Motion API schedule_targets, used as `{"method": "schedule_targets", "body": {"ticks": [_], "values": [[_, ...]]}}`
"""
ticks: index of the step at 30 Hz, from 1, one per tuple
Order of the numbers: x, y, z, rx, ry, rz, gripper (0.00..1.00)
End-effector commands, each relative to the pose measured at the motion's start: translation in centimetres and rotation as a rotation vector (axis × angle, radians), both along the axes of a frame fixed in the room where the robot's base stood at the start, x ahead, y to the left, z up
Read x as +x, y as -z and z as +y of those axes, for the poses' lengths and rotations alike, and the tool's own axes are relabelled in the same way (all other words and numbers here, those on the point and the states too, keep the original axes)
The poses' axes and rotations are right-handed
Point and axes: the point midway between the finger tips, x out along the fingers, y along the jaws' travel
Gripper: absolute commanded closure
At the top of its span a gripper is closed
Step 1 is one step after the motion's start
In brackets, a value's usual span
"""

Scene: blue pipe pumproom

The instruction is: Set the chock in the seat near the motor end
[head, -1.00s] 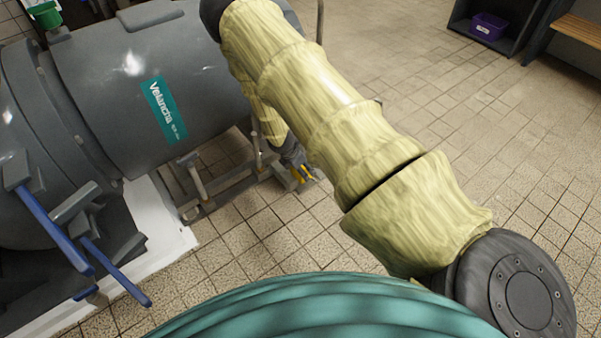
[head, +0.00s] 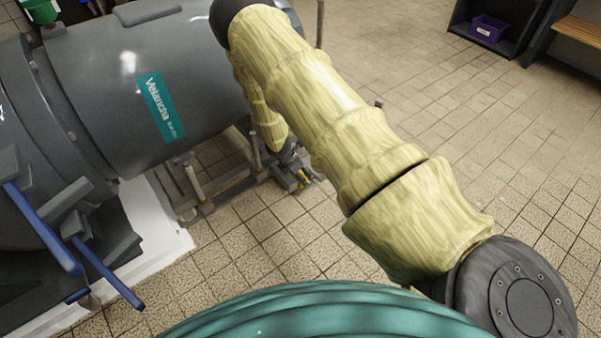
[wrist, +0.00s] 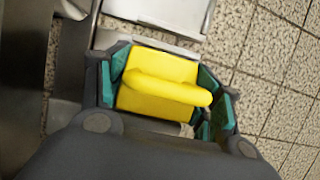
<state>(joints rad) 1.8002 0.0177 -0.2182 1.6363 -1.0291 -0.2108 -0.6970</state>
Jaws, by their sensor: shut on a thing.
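The chock (wrist: 158,83) is bright yellow with a rounded bar handle across it. My gripper (wrist: 168,92) is shut on it, with teal finger pads on both sides of it in the wrist view. In the head view my gripper (head: 293,172) is small and low, beside the grey frame under the motor end, with a bit of yellow chock (head: 304,177) showing. A light grey metal piece (wrist: 155,42) lies just beyond the chock in the wrist view. I cannot tell whether the chock touches it. The seat is not clearly made out.
The large grey motor (head: 140,85) with a teal label stands at the left, on a grey frame (head: 222,190). Blue-handled levers (head: 45,230) stick out at lower left. A purple bin (head: 488,28) sits in a dark shelf at the back right. Tiled floor (head: 450,130) is clear at the right.

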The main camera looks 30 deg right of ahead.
Motion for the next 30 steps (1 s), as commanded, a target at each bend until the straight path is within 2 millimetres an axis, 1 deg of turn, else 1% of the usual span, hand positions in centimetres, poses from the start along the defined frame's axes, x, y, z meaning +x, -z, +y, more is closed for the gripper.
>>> {"method": "schedule_targets", "body": {"ticks": [16,17,18,20,30], "values": [[-0.02,1.05,-0.01,0.0,0.0,0.0,0.72],[-0.04,1.09,0.01,0.0,0.0,0.001,0.32],[-0.05,1.1,0.01,0.0,0.0,0.001,0.25],[-0.04,1.1,0.01,0.0,0.0,0.001,0.14],[0.0,1.01,0.04,0.0,0.0,0.0,0.14]]}}
